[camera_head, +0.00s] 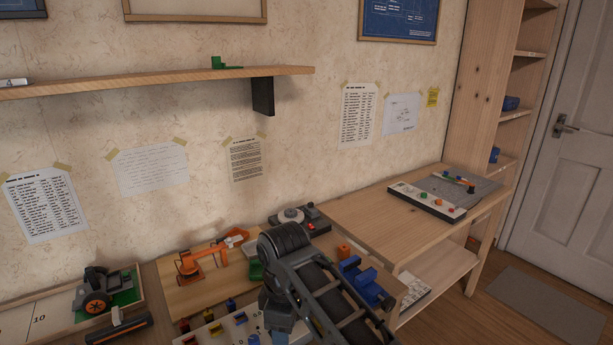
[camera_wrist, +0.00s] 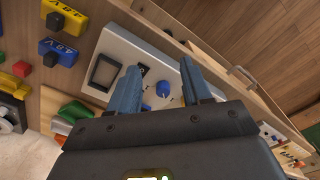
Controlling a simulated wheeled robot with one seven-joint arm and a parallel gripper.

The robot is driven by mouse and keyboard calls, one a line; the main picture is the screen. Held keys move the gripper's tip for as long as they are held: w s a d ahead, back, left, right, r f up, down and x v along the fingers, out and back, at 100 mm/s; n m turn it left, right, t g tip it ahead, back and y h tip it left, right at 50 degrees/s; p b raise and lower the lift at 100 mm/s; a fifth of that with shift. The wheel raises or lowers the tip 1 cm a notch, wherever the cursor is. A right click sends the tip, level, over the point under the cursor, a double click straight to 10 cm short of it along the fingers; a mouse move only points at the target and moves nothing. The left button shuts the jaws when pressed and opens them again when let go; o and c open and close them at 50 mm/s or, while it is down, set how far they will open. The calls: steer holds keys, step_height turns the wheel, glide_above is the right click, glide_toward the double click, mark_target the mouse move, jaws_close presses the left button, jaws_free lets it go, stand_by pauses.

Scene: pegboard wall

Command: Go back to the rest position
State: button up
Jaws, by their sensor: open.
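My gripper (camera_wrist: 160,80) shows in the wrist view with its two blue fingers spread apart. Nothing is held between them. Beyond the fingertips lies a white panel (camera_wrist: 122,42) with a black square frame (camera_wrist: 104,72) and a blue knob (camera_wrist: 163,89). The knob appears in the gap between the fingers, and I cannot tell how far below them it is. In the head view my dark arm reaches over the front of the workbench at the bottom centre, and its own links hide much of the gripper there.
In the head view, an orange robot arm model (camera_head: 190,265) stands left of my arm, and a blue vise (camera_head: 366,281) stands right of it. A wheeled model (camera_head: 97,291) is at far left. A shelf (camera_head: 170,80) hangs above. The right bench top (camera_head: 375,215) has clear room.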

steer(key=s+d+f+m+t+y, duration=0.2)
steer(key=s+f+m+t+y, duration=0.3)
steer(key=s+f, duration=1)
steer(key=s+d+r+m+t+h, duration=0.1)
steer(key=s+d+r+m+t, duration=0.15)
steer(key=s+d, duration=0.35)
steer(key=s+d+r+m+t+h, duration=0.1)
steer(key=s+d+m, duration=0.3)
steer(key=s, duration=0.5)
steer(key=s+d+r+m+t+h, duration=0.1)
steer(key=s+d+r+t, duration=0.1)
steer(key=s+d+r, duration=0.2)
steer(key=s+d+r+m+t+h, duration=0.1)
steer(key=s+d+r, duration=0.4)
steer(key=r, duration=0.6)
steer(key=s+d+r+m+t+h, duration=0.1)
steer(key=s+d+r+m+t, duration=0.1)
steer(key=s+d+r, duration=0.3)
step_height(320, 180, up, 3)
steer(key=shift+s+t, duration=0.65)
steer(key=shift+s, duration=0.45)
steer(key=shift+w, duration=0.1)
